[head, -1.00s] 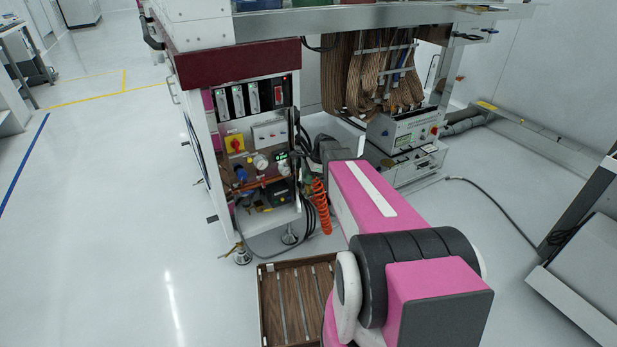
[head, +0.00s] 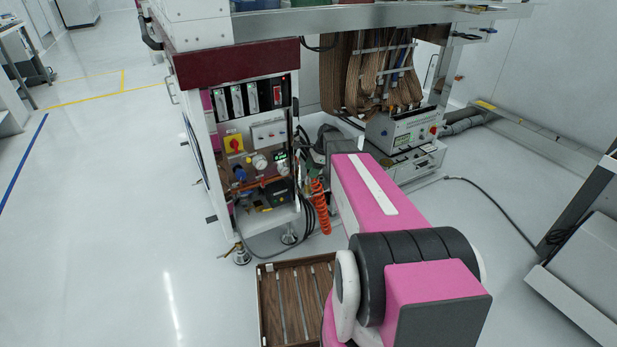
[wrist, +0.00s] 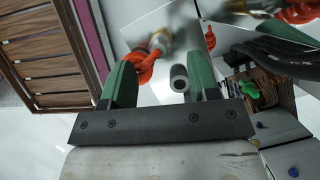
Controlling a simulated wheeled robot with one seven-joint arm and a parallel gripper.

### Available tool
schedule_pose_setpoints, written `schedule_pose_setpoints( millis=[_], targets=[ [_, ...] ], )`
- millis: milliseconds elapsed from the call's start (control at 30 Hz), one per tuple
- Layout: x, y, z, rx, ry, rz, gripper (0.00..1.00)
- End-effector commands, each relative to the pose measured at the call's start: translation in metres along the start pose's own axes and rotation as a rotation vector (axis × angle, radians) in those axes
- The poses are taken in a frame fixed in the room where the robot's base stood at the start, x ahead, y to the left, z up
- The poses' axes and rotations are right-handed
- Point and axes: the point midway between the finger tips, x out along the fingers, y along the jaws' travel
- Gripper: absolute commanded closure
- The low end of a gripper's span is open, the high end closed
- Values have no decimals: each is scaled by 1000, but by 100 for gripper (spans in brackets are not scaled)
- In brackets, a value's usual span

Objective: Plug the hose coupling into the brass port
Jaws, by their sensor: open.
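My gripper (wrist: 160,66) is open, its two green fingers spread in the wrist view. A dark grey hollow cylinder (wrist: 180,78) shows between them, close to the right finger; I cannot tell if it is the coupling's end or if it touches. A brass-coloured fitting (wrist: 160,42) with an orange-red piece (wrist: 143,66) lies beyond, near the left finger. A second metallic fitting (wrist: 262,8) with orange shows at the top right. In the head view the orange coiled hose (head: 320,205) hangs beside the cabinet. I cannot single out the brass port there. My arm hides the gripper.
The cabinet (head: 200,150) carries gauges, valves and a yellow-red switch (head: 234,143). Black cables loop down beside it. A slatted wooden tray (head: 264,310) lies on the floor. A grey instrument box (head: 402,130) stands behind my arm. The floor to the left is clear.

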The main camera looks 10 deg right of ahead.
Motion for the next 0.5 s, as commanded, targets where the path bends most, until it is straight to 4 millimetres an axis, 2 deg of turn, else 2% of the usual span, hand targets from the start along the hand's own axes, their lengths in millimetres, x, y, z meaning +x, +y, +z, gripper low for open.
schedule_pose_setpoints(
  millis=[33, 200, 333, 500],
  targets=[
    [-11, 1, 0, 0, 0, -1, 45],
    [-38, 1, 0, 1, 0, 0, 45],
    [-52, 0, 0, 0, 1, -1, 45],
    [-60, 0, 0, 0, 0, 2, 45]
  ],
)
